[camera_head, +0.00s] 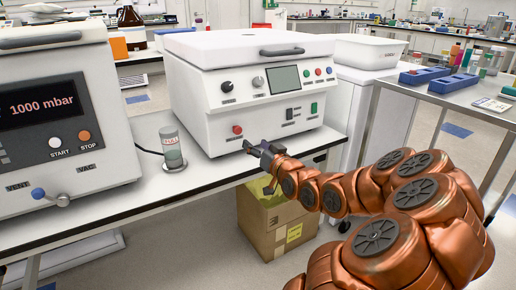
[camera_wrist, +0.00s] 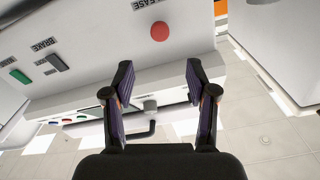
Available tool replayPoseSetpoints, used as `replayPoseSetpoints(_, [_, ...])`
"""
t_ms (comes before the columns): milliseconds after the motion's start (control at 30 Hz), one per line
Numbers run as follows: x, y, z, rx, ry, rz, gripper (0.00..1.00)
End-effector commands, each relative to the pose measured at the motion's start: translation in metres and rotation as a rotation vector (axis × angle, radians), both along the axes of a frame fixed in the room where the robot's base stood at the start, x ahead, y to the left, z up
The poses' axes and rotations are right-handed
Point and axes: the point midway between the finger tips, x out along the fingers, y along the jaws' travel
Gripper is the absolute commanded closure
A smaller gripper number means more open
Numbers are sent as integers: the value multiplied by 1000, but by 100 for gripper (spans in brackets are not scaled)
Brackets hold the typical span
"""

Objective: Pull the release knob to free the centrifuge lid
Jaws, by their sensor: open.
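The white centrifuge (camera_head: 190,95) stands on the bench with its lid (camera_head: 225,46) down and a dark handle (camera_head: 281,51) at the lid's front. The red release knob (camera_head: 237,129) is low on the left of its front panel. In the wrist view the red knob (camera_wrist: 159,31) shows beyond my fingertips, under a partly cut-off label ending in "EASE". My gripper (camera_head: 254,148) is in front of the panel's lower part, close to the knob. In the wrist view my gripper (camera_wrist: 159,72) is open and empty, its fingers pointing toward the panel, with the knob roughly centred between them and apart from them.
A cardboard box (camera_head: 270,222) is below the bench edge. A metal cart (camera_head: 440,95) with blue racks is at the right.

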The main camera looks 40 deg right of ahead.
Motion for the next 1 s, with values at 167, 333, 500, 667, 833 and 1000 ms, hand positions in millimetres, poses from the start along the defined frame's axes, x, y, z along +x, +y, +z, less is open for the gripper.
replayPoseSetpoints(167, [-7,1,0,0,0,-2,43])
replayPoseSetpoints(333, [-8,2,0,0,0,-1,43])
replayPoseSetpoints(500, [-8,2,0,0,0,-1,43])
replayPoseSetpoints(667, [-8,2,0,0,0,0,43])
replayPoseSetpoints(833, [-8,3,0,0,4,1,43])
replayPoseSetpoints(1000, [3,22,9,2,87,33,43])
